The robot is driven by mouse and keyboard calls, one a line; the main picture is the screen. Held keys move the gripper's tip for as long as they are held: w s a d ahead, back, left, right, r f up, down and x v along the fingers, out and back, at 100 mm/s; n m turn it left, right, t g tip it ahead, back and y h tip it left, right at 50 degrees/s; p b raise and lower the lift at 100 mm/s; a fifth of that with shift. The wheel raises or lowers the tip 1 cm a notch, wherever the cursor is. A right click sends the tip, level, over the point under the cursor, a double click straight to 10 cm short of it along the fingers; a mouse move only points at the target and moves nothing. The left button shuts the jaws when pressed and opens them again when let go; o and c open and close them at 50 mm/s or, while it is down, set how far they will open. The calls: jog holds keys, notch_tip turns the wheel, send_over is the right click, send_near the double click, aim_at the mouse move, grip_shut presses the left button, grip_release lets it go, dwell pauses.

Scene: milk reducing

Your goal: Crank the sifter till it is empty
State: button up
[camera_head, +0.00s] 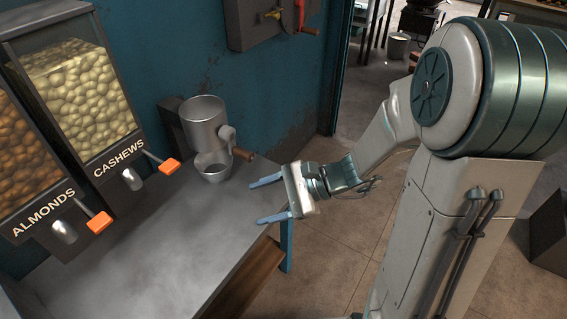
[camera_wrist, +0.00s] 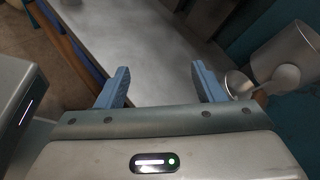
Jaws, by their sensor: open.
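The sifter (camera_head: 203,123) is a grey metal cylinder mounted on a dark bracket at the blue wall, above the back of the counter. Its crank has a round hub and a brown handle (camera_head: 243,153) on the right side. A metal bowl (camera_head: 213,171) sits under the sifter. My gripper (camera_head: 261,200) is open and empty, with blue fingers spread over the counter's right edge, to the right of and nearer than the crank. In the wrist view, the sifter (camera_wrist: 287,52) is at the right edge, beyond the right finger. The inside of the sifter is not clear.
Dispensers of almonds (camera_head: 20,150) and cashews (camera_head: 80,90) with orange handles stand left on the grey counter (camera_head: 150,250). A dark wall box (camera_head: 265,25) with a red lever hangs above. The counter's middle is clear, with open floor to the right.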

jog(key=w+d+f+m+t+y+b, duration=0.1)
jog(key=w+f+m+t+y, duration=0.1)
jog(key=w+f+m+t, duration=0.25)
jog(key=m+t+h+b, duration=0.1)
jog(key=m+t+b, duration=0.1)
jog(key=m+t, duration=0.5)
send_near(251, 158)
jog(key=shift+m+g, duration=0.45)
jog(key=shift+g, duration=0.1)
jog(key=shift+w+r+x, duration=0.1)
jog(key=shift+w+x, duration=0.05)
jog(key=shift+x, duration=2.85)
jog(key=shift+w+r+x, duration=0.1)
jog(key=shift+x, duration=2.9)
jog(key=shift+d, duration=0.2)
jog(key=c, duration=1.1)
